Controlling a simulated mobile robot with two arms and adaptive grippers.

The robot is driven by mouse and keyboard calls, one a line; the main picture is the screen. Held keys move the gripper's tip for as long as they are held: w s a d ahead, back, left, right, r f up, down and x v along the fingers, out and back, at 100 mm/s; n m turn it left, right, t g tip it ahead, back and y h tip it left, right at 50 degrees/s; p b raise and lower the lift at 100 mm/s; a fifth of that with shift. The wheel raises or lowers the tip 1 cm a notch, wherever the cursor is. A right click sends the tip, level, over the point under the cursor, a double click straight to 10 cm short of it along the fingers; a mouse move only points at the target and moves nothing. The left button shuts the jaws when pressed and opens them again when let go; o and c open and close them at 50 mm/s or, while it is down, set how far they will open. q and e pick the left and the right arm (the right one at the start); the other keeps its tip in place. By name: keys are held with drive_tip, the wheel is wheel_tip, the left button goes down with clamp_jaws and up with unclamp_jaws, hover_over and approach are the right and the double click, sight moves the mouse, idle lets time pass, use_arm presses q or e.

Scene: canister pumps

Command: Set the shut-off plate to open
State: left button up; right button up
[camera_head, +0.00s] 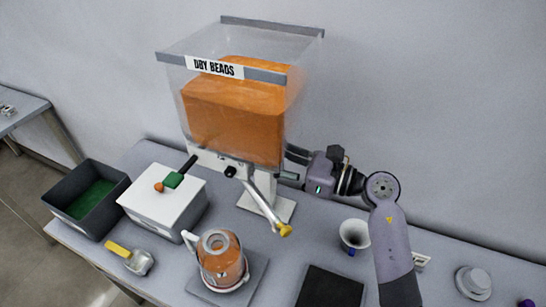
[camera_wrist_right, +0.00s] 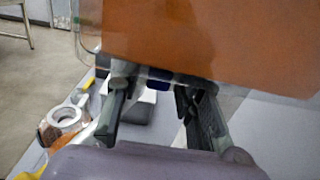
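The clear hopper (camera_head: 175,50) labelled DRY BEADS holds an orange mass and stands on a white support (camera_head: 208,160). The shut-off plate cannot be clearly made out; the outlet area under the hopper is partly hidden. A small dark blue piece (camera_wrist_right: 158,82) shows under the hopper in the right wrist view, possibly its tab. My right gripper (camera_head: 285,164) comes from the right at the hopper's lower right edge. Its fingers (camera_wrist_right: 157,92) are apart, on either side of the blue piece, with no visible grip. My left gripper is not in view.
A metal spout (camera_head: 262,200) with a yellow tip slopes down below the hopper. An orange-filled jug (camera_head: 220,262) stands on a grey pad in front. A white cup (camera_head: 354,235) stands right.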

clamp_jaws()
idle(0.6)
